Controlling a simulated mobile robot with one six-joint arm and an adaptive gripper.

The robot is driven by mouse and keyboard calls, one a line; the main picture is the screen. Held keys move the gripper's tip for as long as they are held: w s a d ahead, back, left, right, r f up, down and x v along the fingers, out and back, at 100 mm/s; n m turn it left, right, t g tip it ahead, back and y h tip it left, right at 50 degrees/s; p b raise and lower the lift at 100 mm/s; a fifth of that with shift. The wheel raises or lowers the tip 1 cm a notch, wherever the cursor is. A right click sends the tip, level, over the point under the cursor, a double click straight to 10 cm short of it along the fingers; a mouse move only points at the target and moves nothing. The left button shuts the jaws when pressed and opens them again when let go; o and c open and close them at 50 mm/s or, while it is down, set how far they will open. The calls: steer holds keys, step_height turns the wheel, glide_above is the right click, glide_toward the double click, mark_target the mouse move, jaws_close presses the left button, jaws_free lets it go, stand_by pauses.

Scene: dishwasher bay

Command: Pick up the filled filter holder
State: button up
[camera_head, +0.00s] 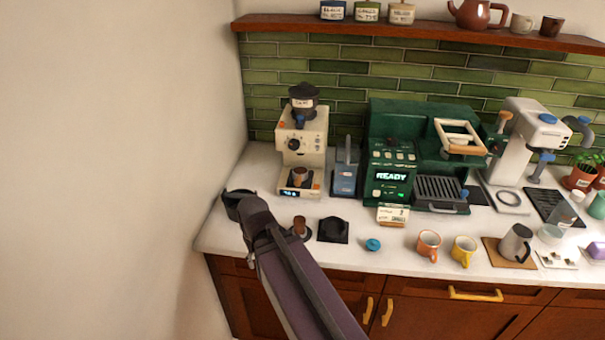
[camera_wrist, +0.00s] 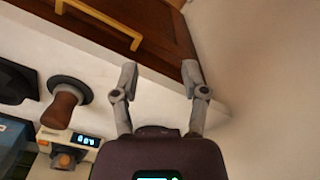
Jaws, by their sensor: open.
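A brown-handled piece (camera_head: 300,178), which looks like the filter holder, sits at the foot of the cream grinder (camera_head: 302,135). Whether it is filled cannot be seen. Part of it shows in the wrist view (camera_wrist: 65,159), by the grinder's lit display (camera_wrist: 84,140). My gripper (camera_head: 238,200) is over the counter's left end, left of and in front of the grinder. In the wrist view my gripper (camera_wrist: 160,75) has its fingers apart with nothing between them. A brown-handled tool with a dark round base (camera_wrist: 70,88) stands beside it, partly hidden by my arm in the head view (camera_head: 299,226).
A black stand (camera_head: 333,230) and blue knob (camera_head: 373,245) lie along the front. A blue container (camera_head: 346,178) stands between the grinder and the green espresso machine (camera_head: 390,135). The wall (camera_head: 120,150) is close on the left. Cups (camera_head: 429,245) stand further right.

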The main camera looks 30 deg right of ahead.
mark_target(299, 177)
steer(key=shift+w+d, duration=0.1)
steer(key=shift+d, duration=0.4)
steer(key=o, duration=0.6)
steer(key=shift+d, duration=0.1)
steer(key=w+d+r+n+t+h+p, duration=0.2)
steer(key=w+d+r+n+p, duration=0.1)
steer(key=w+d+n, duration=0.8)
steer(key=shift+w+d+r+t+p, duration=0.35)
steer(key=shift+w+d+r, duration=0.35)
steer(key=shift+w+d, duration=1.85)
steer(key=shift+s+d, duration=0.35)
steer(key=shift+d, duration=0.05)
steer(key=w+d, duration=0.4)
steer(key=w, duration=0.2)
steer(key=shift+w+d, duration=0.1)
